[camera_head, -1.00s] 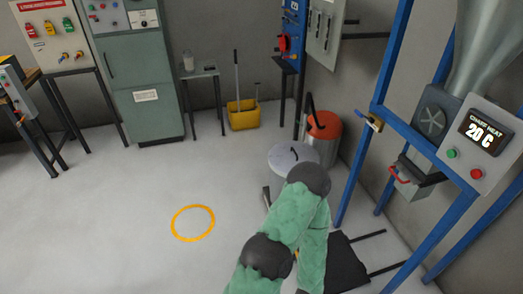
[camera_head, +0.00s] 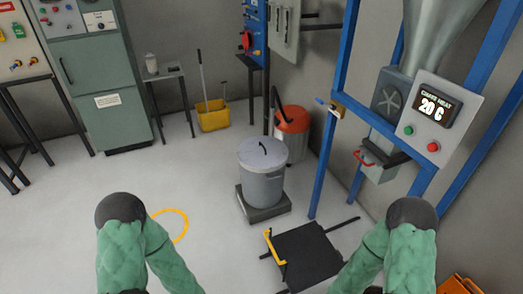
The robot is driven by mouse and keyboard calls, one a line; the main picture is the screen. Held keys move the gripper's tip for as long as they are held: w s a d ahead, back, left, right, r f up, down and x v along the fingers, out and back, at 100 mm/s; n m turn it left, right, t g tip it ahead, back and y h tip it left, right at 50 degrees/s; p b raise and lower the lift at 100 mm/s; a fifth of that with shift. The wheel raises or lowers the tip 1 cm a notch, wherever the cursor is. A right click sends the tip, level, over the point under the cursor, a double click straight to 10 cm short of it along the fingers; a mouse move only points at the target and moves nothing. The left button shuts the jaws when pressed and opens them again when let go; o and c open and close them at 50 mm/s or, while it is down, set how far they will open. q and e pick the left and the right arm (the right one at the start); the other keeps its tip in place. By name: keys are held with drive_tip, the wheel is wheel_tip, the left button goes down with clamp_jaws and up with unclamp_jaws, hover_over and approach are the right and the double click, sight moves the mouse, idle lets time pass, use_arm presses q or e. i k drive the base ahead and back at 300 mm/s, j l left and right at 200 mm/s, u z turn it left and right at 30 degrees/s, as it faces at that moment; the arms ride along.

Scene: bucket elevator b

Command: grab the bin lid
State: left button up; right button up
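The bin lid (camera_head: 263,151) is a round grey lid with a dark handle on top. It sits on the grey metal bin (camera_head: 261,187), which stands upright on a dark square base near the middle of the head view. My two arms, in green sleeves, come in at the bottom left and bottom right. Both are well apart from the bin and nearer to me. Both grippers are out of the frame, so their fingers are hidden.
A black platform cart (camera_head: 307,255) with a yellow handle lies in front of the bin. A blue frame (camera_head: 330,150) stands to the right. An orange-topped vacuum (camera_head: 292,130) is behind the bin. A yellow bucket (camera_head: 213,116) stands further back. The floor left of the bin is clear.

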sight(260, 152)
drive_tip(key=i+j+z, duration=0.1)
drive_tip(key=i+j, duration=0.55)
drive_tip(key=i, duration=0.25)
drive_tip(key=i+j, duration=0.7)
drive_tip(key=i, duration=0.15)
drive_tip(key=i+j+z, duration=0.15)
drive_tip(key=i+j, duration=0.55)
drive_tip(key=i, duration=0.2)
